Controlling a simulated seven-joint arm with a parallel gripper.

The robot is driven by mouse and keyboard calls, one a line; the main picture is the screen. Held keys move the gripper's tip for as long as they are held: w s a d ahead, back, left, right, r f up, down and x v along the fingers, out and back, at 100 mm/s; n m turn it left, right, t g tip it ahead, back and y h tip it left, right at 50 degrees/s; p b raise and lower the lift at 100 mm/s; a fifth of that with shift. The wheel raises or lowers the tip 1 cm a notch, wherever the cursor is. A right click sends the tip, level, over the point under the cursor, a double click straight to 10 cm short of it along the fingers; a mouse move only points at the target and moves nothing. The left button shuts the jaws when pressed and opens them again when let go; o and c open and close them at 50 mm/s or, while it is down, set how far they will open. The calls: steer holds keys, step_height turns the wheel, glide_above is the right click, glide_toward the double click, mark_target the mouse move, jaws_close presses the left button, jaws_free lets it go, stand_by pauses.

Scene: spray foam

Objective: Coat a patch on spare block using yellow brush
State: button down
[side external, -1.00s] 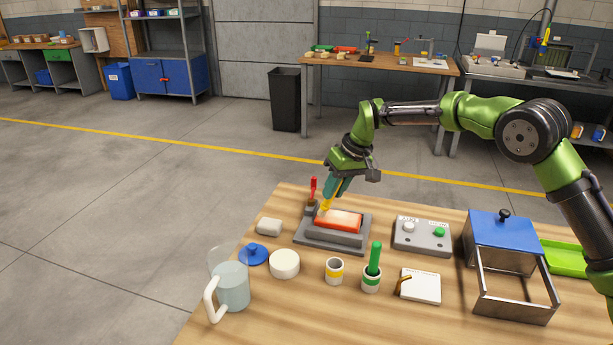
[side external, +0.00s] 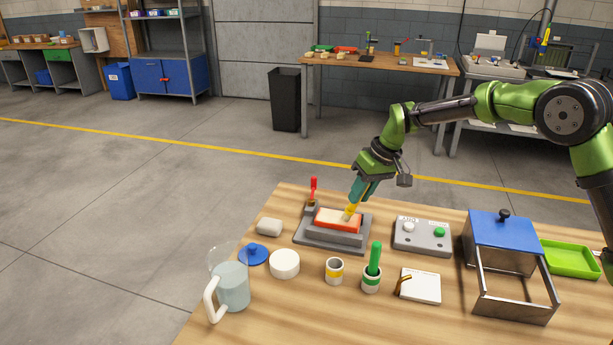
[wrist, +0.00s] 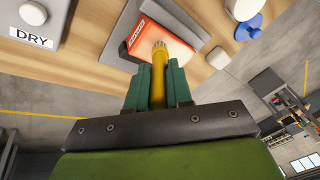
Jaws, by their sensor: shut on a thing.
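My gripper (side external: 357,196) is shut on the yellow brush (side external: 351,211), which is tilted with its tip down. The brush (wrist: 158,78) also shows between the teal fingers in the wrist view. An orange-red block (side external: 334,224) with a paler top lies in a grey holder (side external: 312,241). The brush tip is at the right part of the block's top; whether it touches cannot be told. A cup with a yellow band (side external: 334,274) stands empty in front.
A green brush (side external: 375,257) stands in a green-banded cup (side external: 371,284). A two-button box (side external: 422,239) and a blue-topped metal frame (side external: 503,240) are to the right. A clear jug (side external: 230,286) is at front left.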

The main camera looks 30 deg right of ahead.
steer(key=v, duration=0.8)
steer(key=shift+r, duration=0.3)
steer(key=shift+s+d, duration=0.15)
stand_by(0.8)
steer(key=shift+w+d+f, duration=0.45)
steer(key=shift+w+d, duration=0.25)
steer(key=shift+r, duration=0.1)
